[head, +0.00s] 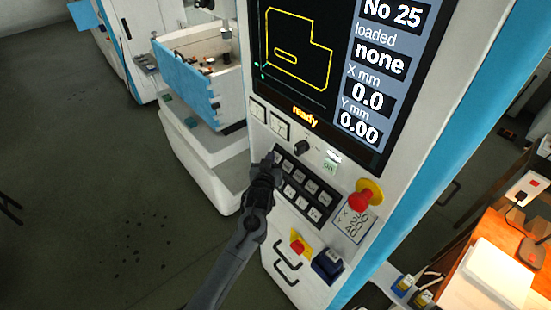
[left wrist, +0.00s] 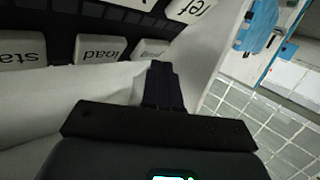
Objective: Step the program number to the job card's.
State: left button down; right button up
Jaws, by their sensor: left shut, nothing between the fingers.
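The control panel's screen (head: 345,70) reads "No 25", loaded "none", X 0.0, Y 0.00 and "ready". A white card (head: 354,226) below the red mushroom knob (head: 365,196) shows 30, X 20 and Y 40; the knob covers part of its top. The dark keypad (head: 305,184) has two rows of pale keys. My left gripper (head: 273,160) is shut and empty at the keypad's left end, hiding some keys. In the left wrist view its fingers (left wrist: 163,85) point at a key (left wrist: 151,49) beside the "load" key (left wrist: 101,49); I cannot tell whether they touch. My right gripper is out of view.
A black rotary knob (head: 302,147) sits above the keypad. A red-and-yellow switch (head: 298,245) and dark handles (head: 287,262) are below it. An open blue-fronted tank (head: 190,85) stands left of the panel. An orange-lit desk (head: 480,290) is at right.

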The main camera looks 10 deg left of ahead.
pick_arm(q)
jog(key=shift+w+d+f+b, duration=0.15)
jog(key=shift+w+f+b, duration=0.1)
jog(key=shift+b, duration=0.2)
dwell(0.7)
jog(key=shift+r, duration=0.1)
dwell(0.3)
jog(key=shift+s+r+p, duration=0.1)
jog(key=shift+p, duration=0.2)
jog(key=shift+s+a+r+p, duration=0.25)
jog(key=shift+a+r+p, duration=0.05)
jog(key=shift+p, duration=0.4)
jog(key=shift+s+a, duration=0.15)
